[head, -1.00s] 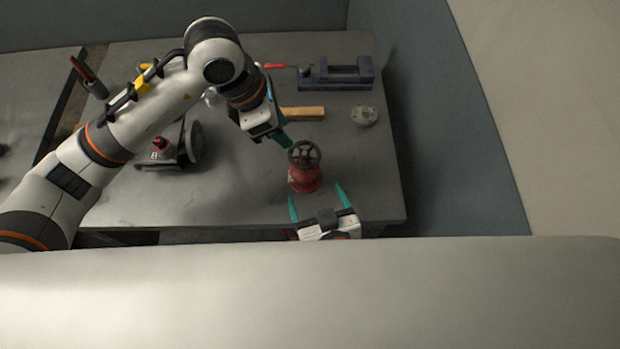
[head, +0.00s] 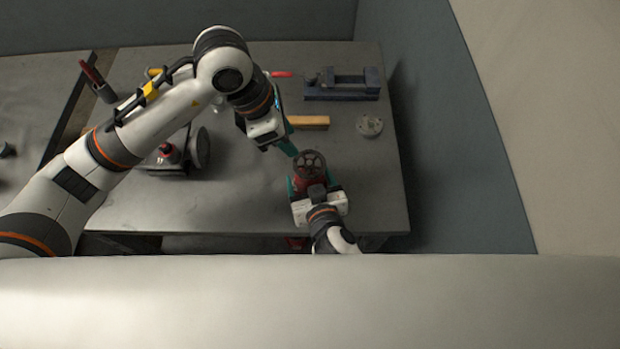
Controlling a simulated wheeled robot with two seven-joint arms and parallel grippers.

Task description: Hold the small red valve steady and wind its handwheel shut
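The small red valve stands on the grey table, its red body (head: 312,182) partly hidden behind my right gripper. Its dark round handwheel (head: 310,162) is on top and faces up. My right gripper (head: 313,184) is at the valve from the front, its teal fingers to either side of the red body. They look spread; contact is hard to see. My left gripper (head: 290,149) is just up and left of the handwheel, its teal fingers pointing at the rim. The fingers overlap in this view, so their gap is hidden.
A blue-grey vise (head: 342,88) stands at the back right. A wooden block (head: 308,122) and a grey round flange (head: 369,126) lie behind the valve. A grey machine with a disc (head: 199,148) is at left under my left arm. The table right of the valve (head: 375,195) is clear.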

